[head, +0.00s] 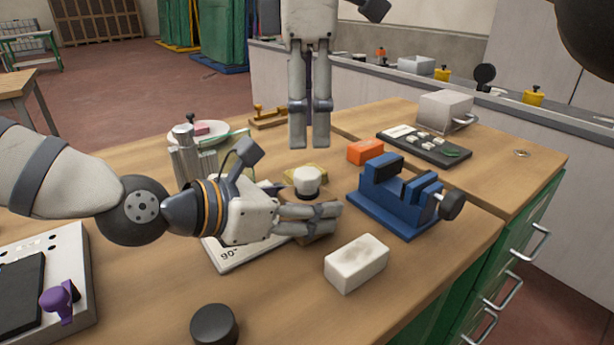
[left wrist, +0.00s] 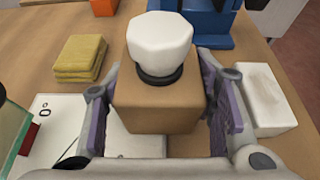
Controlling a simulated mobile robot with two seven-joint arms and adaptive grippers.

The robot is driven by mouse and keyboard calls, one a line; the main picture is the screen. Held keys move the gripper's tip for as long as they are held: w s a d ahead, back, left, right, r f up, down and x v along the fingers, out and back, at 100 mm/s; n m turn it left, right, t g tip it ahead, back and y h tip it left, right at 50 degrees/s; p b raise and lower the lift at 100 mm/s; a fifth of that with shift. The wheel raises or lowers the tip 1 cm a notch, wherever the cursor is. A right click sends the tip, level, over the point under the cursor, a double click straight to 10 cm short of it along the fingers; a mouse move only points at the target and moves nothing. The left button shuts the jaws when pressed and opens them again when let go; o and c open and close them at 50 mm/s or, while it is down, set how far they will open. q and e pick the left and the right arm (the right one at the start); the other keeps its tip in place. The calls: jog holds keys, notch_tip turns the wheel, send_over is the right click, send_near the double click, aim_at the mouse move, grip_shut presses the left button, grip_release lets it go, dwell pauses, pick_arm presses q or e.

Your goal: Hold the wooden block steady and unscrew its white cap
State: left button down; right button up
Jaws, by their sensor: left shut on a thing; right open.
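The wooden block (left wrist: 155,105) stands upright between the fingers of my left gripper (head: 325,220), which is shut on its sides. In the head view those fingers hide most of the block. The white cap (left wrist: 159,45) sits on top of the block above a dark ring; it also shows in the head view (head: 307,181). My right gripper (head: 309,140) is open, pointing down behind the cap and apart from it. Its two fingers look close together from this side.
A blue vise (head: 400,195) stands right of the block, and a white bar (head: 357,262) lies in front. A yellow sponge stack (left wrist: 80,58) and an orange block (head: 365,151) are near. A dark round puck (head: 214,325) is at the front edge.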

aim_at(307, 173)
jog(key=m, duration=0.6)
jog(key=shift+m, duration=0.4)
jog(key=m, duration=0.4)
jog(key=shift+f, duration=0.1)
jog(key=m, duration=0.3)
jog(key=shift+s+m, duration=0.1)
jog(key=shift+m, duration=0.3)
jog(key=m, duration=0.3)
jog(key=shift+m, duration=0.4)
jog(key=m, duration=0.7)
jog(key=shift+m, duration=0.4)
jog(key=m, duration=0.3)
jog(key=shift+m, duration=0.3)
jog(key=m, duration=0.8)
jog(key=shift+m, duration=0.3)
jog(key=shift+f, duration=0.2)
notch_tip(307, 173, down, 7)
jog(key=shift+f, duration=0.2)
